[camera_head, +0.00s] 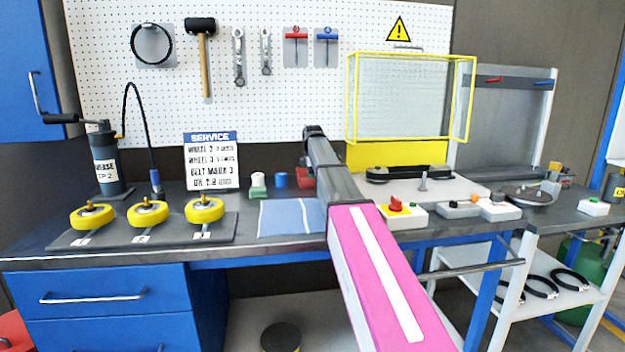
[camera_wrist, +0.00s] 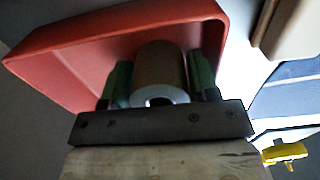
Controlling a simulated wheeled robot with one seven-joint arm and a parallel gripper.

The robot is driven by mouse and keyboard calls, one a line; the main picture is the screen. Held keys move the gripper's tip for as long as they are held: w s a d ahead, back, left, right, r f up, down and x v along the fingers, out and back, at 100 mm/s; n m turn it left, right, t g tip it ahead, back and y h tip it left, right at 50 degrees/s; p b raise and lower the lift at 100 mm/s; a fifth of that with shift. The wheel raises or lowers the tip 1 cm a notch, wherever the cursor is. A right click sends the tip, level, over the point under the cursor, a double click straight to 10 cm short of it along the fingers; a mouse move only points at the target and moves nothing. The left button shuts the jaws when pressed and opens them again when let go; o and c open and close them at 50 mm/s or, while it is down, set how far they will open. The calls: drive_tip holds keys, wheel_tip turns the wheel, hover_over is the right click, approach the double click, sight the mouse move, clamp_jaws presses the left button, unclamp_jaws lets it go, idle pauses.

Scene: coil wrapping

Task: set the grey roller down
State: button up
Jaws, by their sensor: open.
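The grey roller (camera_wrist: 158,68) shows in the wrist view as a dull cylinder with a pale end ring and a dark bore. It lies in a red tray (camera_wrist: 75,58). My gripper (camera_wrist: 160,78) is open, with its green fingers on either side of the roller; whether either finger touches it I cannot tell. In the head view the red tray (camera_head: 306,179) shows partly behind my arm, on the bench near the back. The roller and my fingers are hidden there.
A blue cylinder (camera_head: 281,180) and a white-and-green one (camera_head: 258,181) stand left of the tray. A blue mat (camera_head: 290,218) lies in front. Yellow wheels (camera_head: 148,213) sit on a dark board at left. A red-knob switch box (camera_head: 401,209) is right of my arm.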

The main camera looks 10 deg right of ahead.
wheel_tip(320, 180, up, 12)
drive_tip(key=shift+r, duration=0.15)
idle(0.3)
